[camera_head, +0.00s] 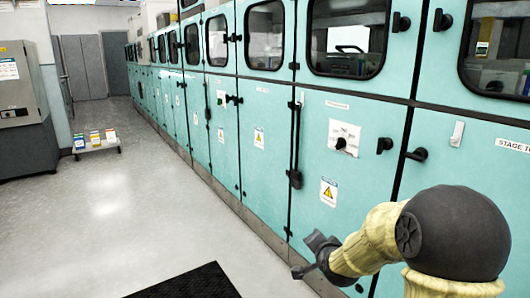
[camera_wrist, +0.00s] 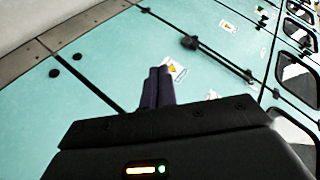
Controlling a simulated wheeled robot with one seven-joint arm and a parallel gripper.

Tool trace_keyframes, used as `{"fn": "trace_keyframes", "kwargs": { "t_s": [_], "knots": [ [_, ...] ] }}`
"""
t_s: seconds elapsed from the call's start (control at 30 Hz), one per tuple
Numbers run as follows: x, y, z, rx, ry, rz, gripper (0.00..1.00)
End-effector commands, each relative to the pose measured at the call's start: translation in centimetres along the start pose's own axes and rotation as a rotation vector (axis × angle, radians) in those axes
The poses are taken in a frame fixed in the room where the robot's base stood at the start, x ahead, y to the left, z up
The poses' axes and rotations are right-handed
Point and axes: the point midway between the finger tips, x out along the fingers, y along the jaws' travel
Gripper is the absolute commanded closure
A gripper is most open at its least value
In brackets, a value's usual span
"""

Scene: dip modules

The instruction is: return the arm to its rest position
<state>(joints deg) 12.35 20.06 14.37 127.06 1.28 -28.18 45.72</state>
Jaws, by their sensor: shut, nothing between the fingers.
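My gripper (camera_head: 312,255) shows at the lower right of the head view, at the end of my bent cream and dark grey arm. It points left, in front of the turquoise cabinet row (camera_head: 258,165), with floor and lower cabinet behind it. In the wrist view my gripper (camera_wrist: 159,75) shows its two dark fingers side by side, shut with nothing between them. The turquoise panels (camera_wrist: 115,55) lie beyond the fingertips. I cannot tell the exact gap between gripper and cabinets.
Cabinet handles (camera_head: 416,154) stick out close to my arm on the right. A black mat (camera_head: 190,284) lies on the floor in front. A low stand (camera_head: 97,147) with small boxes and a grey machine (camera_head: 22,105) are at the left. The floor (camera_head: 110,215) between is clear.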

Motion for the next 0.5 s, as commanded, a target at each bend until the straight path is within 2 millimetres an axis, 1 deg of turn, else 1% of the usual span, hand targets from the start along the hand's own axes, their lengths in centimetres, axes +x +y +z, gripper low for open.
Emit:
{"fn": "trace_keyframes", "kwargs": {
  "t_s": [0.03, 0.17, 0.2, 0.27, 0.3, 0.5],
  "knots": [
    [-1.9, 0.5, 0.8, -0.091, -0.052, 0.057, 1.00],
    [-6.5, 3.4, 3.5, -0.318, -0.213, 0.201, 1.00],
    [-8.0, 4.3, 4.2, -0.382, -0.267, 0.238, 1.00],
    [-10.2, 5.6, 5.2, -0.469, -0.346, 0.285, 1.00],
    [-11.7, 6.4, 5.9, -0.520, -0.398, 0.312, 1.00],
    [-18.4, 9.6, 8.3, -0.719, -0.634, 0.393, 1.00]
  ]
}}
